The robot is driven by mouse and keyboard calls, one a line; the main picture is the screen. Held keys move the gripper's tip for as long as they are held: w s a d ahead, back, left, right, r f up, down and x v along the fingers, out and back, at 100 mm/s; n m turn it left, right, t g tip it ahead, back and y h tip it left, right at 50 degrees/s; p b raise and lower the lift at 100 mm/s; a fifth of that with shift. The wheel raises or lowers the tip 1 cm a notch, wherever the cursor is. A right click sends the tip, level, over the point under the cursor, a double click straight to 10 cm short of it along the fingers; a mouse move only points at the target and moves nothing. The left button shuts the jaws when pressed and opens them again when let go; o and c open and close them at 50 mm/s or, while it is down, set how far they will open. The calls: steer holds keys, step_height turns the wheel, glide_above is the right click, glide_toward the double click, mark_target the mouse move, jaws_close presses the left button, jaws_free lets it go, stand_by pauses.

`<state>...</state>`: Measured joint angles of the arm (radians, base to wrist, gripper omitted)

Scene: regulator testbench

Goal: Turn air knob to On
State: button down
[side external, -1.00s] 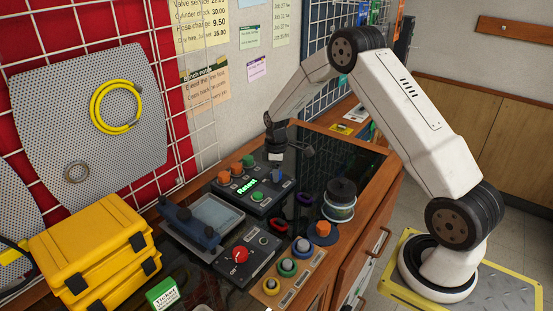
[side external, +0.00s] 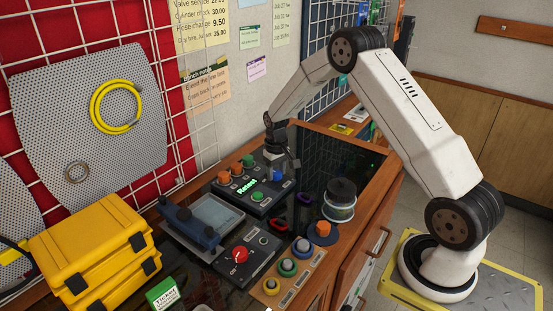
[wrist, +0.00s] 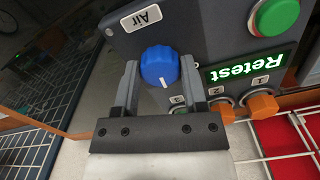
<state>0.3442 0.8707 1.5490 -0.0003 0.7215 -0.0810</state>
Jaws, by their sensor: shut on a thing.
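The blue air knob (wrist: 159,66) sits on a dark control panel (wrist: 200,35) below a white "Air" label (wrist: 141,20) in the wrist view. Its white pointer line points down and slightly right in that view. My gripper (wrist: 160,72) is shut on the knob, with one finger on each side of it. In the side view, my gripper (side external: 279,166) reaches down to the panel, and the knob (side external: 277,177) shows small below it. The panel's lit green screen (wrist: 245,68) reads "Retest".
A green button (wrist: 276,15) and orange knobs (wrist: 263,106) are on the same panel. A red knob panel (side external: 238,254), a blue tool on a tray (side external: 190,222), a dark-lidded jar (side external: 340,200) and yellow cases (side external: 90,255) stand around it. Dark glossy bench surface lies right of the panel.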

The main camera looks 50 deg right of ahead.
mark_target(276, 173)
steer(key=m, duration=0.4)
steer(key=shift+m, duration=0.3)
steer(key=m, duration=0.3)
steer(key=shift+m, duration=0.3)
steer(key=shift+c, duration=0.7)
jaws_free()
steer(key=shift+r, duration=0.1)
steer(key=shift+r, duration=3.85)
steer(key=shift+a, duration=0.1)
